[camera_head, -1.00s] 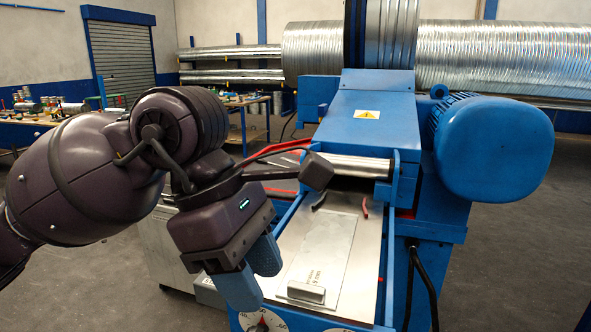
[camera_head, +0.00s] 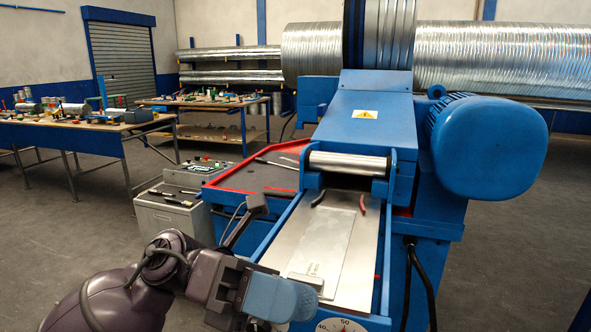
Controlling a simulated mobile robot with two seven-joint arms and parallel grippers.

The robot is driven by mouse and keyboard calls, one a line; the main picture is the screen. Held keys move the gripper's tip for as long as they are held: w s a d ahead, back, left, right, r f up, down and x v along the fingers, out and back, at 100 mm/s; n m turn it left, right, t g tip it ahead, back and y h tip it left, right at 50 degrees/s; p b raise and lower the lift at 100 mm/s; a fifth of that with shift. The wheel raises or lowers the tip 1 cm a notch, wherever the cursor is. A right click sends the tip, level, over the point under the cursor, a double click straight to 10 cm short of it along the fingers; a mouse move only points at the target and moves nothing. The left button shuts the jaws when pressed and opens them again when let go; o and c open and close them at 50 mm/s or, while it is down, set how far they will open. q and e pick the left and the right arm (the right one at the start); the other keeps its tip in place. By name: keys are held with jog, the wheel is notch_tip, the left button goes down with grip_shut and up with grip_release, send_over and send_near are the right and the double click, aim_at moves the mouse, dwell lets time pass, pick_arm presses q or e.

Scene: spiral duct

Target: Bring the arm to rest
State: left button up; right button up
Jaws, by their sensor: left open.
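My left arm comes in from the lower left, dark purple and folded low in the picture. My left gripper (camera_head: 281,298), with blue fingers, is at the bottom, in front of the near left edge of the blue machine's metal feed bed (camera_head: 357,278). It is open, and I see nothing held between its fingers, which overlap in this view. A flat metal plate (camera_head: 335,240) lies on the bed with a small metal block (camera_head: 306,282) on its near end, just beyond the gripper. My right gripper is not in view.
The blue machine (camera_head: 370,125) with its large motor (camera_head: 490,150) fills the middle and right. A red-edged tray (camera_head: 262,178) and a grey cabinet (camera_head: 168,216) stand left of the bed. Workbenches (camera_head: 75,135) stand farther back. The floor at left is clear.

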pick_arm(q)
jog(key=w+a+f+m+t+y, duration=0.4)
jog(key=a+f+m+t, duration=0.5)
jog(key=m+t, duration=0.7)
jog(key=w+a+f+m+t+y, duration=0.2)
jog(key=w+a+f+m+t, duration=0.4)
jog(key=f+m+t, duration=0.95)
jog(key=s+a+f+n+g+y, duration=0.4)
jog(key=s+f, duration=0.4)
jog(key=f, duration=0.2)
jog(key=s+a+f+n+g+y, duration=0.5)
jog(key=s+a+f+g+y, duration=0.2)
jog(key=f, duration=0.4)
jog(key=shift+s+a+g, duration=0.35)
jog(key=shift+s+g, duration=0.1)
jog(key=shift+s, duration=0.7)
